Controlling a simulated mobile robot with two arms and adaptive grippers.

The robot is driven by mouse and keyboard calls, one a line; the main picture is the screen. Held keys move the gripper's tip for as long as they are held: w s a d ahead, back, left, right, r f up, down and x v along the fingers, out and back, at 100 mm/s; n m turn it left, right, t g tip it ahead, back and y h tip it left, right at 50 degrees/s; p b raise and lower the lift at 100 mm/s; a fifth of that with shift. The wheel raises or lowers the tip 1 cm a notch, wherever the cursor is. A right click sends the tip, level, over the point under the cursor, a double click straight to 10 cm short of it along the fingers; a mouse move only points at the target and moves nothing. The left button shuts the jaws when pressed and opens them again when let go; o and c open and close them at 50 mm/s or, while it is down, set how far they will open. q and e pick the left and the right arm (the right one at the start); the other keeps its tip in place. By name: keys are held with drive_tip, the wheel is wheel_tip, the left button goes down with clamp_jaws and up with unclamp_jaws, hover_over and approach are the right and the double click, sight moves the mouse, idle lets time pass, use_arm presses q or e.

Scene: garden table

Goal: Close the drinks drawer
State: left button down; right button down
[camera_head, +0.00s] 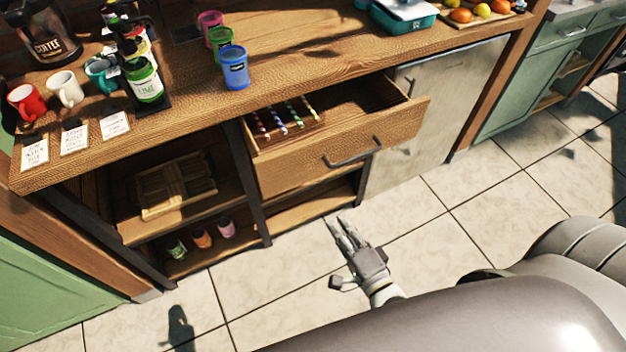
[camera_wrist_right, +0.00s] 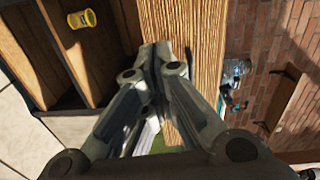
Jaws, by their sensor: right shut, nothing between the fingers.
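The wooden drinks drawer (camera_head: 400,128) stands pulled out from under the counter in the head view. Its dark bar handle (camera_head: 352,154) is on the front panel. Inside lies a row of small coloured items (camera_head: 285,120). My right gripper (camera_head: 341,222) is in front of the unit, below the drawer handle in the picture and apart from it. In the right wrist view its fingers (camera_wrist_right: 163,52) are together, shut and empty. The drawer cannot be made out surely in that view. My left gripper is not in view.
The counter (camera_head: 300,62) holds mugs, a bottle, coloured cups (camera_head: 235,68) and a teal box (camera_head: 402,14). Open shelves left of the drawer hold a wooden crate (camera_head: 178,185) and small cups. A grey door (camera_head: 435,115) is right of the drawer. The tiled floor in front is clear.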

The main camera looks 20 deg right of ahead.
wheel_tip(320, 180, up, 2)
drive_tip(key=p, duration=0.2)
approach(308, 168)
drive_tip(key=shift+m+t, duration=0.3)
drive_tip(key=shift+m, duration=0.1)
drive_tip(key=w, duration=0.7)
drive_tip(key=shift+w+a+f, duration=0.1)
drive_tip(key=shift+a+f, duration=0.1)
drive_tip(key=shift+a, duration=0.15)
